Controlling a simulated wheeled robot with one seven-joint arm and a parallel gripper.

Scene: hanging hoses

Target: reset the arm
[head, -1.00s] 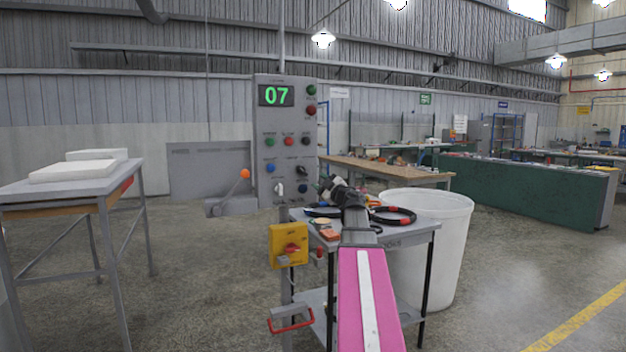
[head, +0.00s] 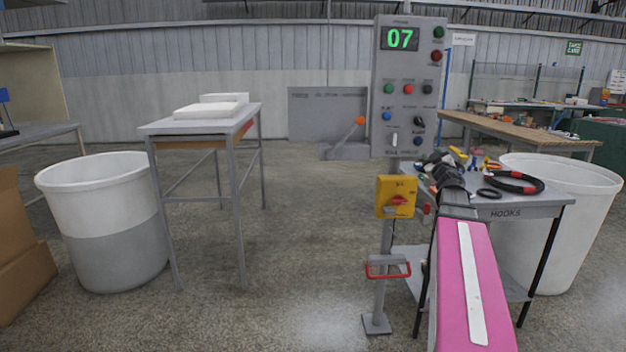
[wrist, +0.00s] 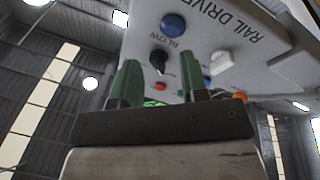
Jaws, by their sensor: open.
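My arm, with a pink link, reaches forward in the lower right of the head view. At its far end my gripper (head: 440,165) is small and dark in front of the hooks table, just below the grey control panel (head: 405,70). In the wrist view my gripper (wrist: 160,78) shows two green fingers set apart, with nothing held between them. The control panel (wrist: 235,35), lettered RAIL DRIVE and BLOW, fills the upper part of that view beyond the fingers. I cannot tell the exact gap to the panel.
A yellow switch box (head: 396,197) and a red-handled pedal (head: 388,268) sit on the panel's post. The hooks table (head: 520,208) holds several tools and a black-red ring. White bins (head: 105,190) stand left and right. Open floor lies between the left table (head: 195,126) and the post.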

